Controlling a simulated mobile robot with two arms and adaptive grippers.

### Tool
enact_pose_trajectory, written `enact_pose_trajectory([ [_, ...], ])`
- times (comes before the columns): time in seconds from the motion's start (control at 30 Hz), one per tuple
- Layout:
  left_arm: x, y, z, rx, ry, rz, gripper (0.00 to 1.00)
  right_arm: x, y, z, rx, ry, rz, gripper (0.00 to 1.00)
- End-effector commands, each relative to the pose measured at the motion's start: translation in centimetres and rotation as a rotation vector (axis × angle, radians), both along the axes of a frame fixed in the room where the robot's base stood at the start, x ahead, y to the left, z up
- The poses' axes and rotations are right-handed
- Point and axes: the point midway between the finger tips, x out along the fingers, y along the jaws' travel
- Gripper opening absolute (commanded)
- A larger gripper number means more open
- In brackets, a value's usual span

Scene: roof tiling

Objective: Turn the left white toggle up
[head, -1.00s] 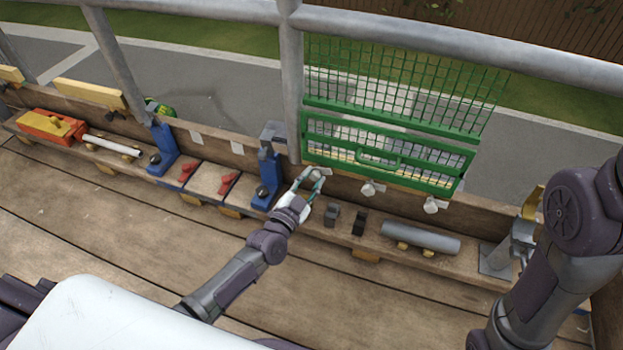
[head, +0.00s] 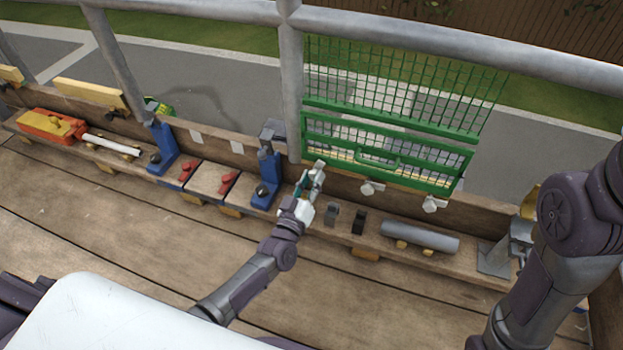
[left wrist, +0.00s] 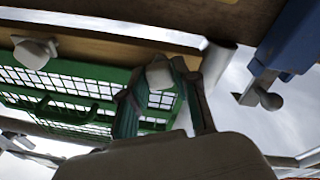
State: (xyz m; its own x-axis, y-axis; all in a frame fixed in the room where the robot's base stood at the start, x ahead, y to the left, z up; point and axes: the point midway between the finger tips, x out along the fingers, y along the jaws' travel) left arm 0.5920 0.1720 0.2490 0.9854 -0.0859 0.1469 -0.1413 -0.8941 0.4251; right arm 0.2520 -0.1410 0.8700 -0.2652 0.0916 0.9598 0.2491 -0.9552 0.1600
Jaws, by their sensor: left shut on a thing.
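The left white toggle (head: 319,164) is at the lower left corner of the green mesh frame (head: 390,176), and its tip points up in the head view. My left gripper (head: 311,180) is shut on it, with the fingers hiding much of its body. In the left wrist view, which looks upside down, the toggle (left wrist: 160,72) sits between the two fingers (left wrist: 160,100). Two more white toggles, a middle one (head: 371,188) and a right one (head: 433,204), stand along the frame's lower edge.
A blue clamp (head: 267,178) stands close to the left of my left gripper. Dark blocks (head: 358,222) and a grey pipe (head: 420,237) lie on the wooden shelf to its right. A metal rail post (head: 291,90) rises just behind. The deck in front is clear.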

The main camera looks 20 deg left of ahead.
Motion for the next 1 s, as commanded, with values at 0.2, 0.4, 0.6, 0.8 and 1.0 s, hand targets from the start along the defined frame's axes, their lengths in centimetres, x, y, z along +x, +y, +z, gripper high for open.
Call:
enact_pose_trajectory([
  [0.2, -0.11, -0.25, -0.16, -0.169, 0.010, -0.002, 0.00, 0.19, 0.00, -0.09, 0.000, 0.008, 0.000, 0.00],
  [0.4, -0.12, -0.27, -0.15, -0.277, 0.013, -0.002, 0.00, 0.33, 0.00, -0.18, 0.000, 0.014, 0.000, 0.00],
  [0.6, -0.12, -0.31, -0.17, -0.336, 0.016, -0.003, 0.00, 0.34, 0.01, -0.17, 0.000, 0.014, 0.001, 0.00],
  [0.8, -0.13, -0.32, -0.17, -0.359, 0.016, -0.003, 0.00, 0.32, 0.02, -0.15, 0.000, 0.013, 0.001, 0.00],
  [1.0, -0.14, -0.33, -0.17, -0.360, 0.017, -0.003, 0.00, 0.25, 0.02, -0.10, 0.000, 0.010, 0.000, 0.00],
])
